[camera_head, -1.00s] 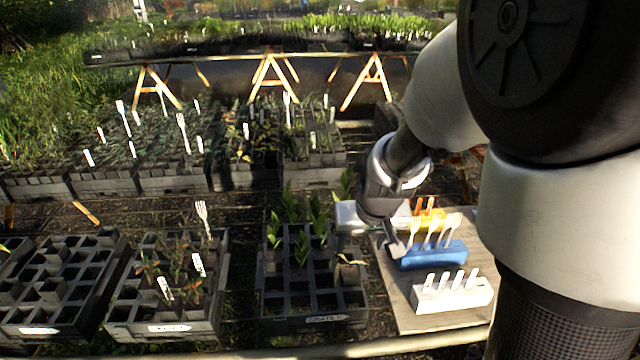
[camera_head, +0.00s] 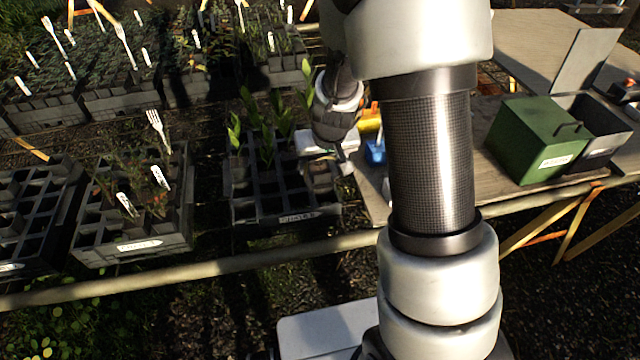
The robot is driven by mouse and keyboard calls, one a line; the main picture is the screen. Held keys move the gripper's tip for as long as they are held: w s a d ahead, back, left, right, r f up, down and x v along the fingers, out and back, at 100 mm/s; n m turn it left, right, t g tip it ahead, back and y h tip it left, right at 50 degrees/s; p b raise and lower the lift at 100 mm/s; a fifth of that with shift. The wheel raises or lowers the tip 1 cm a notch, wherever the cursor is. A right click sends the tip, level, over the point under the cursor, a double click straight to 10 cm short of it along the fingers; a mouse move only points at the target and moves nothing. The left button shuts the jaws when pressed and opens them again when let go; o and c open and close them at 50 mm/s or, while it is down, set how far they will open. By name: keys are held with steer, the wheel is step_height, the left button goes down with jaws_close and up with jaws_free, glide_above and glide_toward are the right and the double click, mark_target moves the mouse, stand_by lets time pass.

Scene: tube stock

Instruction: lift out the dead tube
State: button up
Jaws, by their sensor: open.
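A dark crate (camera_head: 252,210) with square cells stands in the middle, with a white label on its front. Several upright leafy green plants (camera_head: 266,148) fill its back and left cells. A drab, brownish tube top (camera_head: 319,174) shows at its right side; it looks like the dead one, but it is small and partly hidden. My gripper (camera_head: 338,155) is open and points down beside and slightly above that brownish tube, at the crate's back right corner. I cannot tell whether the fingers are around it or touch it.
A wooden board (camera_head: 374,205) with a blue block (camera_head: 375,151) lies right of the crate, partly behind my arm. A green box (camera_head: 537,140) and an open grey box (camera_head: 607,128) stand farther right. Another plant crate (camera_head: 130,246) stands left. A rail (camera_head: 230,264) runs in front.

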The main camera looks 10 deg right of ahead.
steer(key=shift+w+f, duration=0.25)
steer(key=shift+f, duration=0.45)
steer(key=shift+r, duration=0.1)
jaws_close()
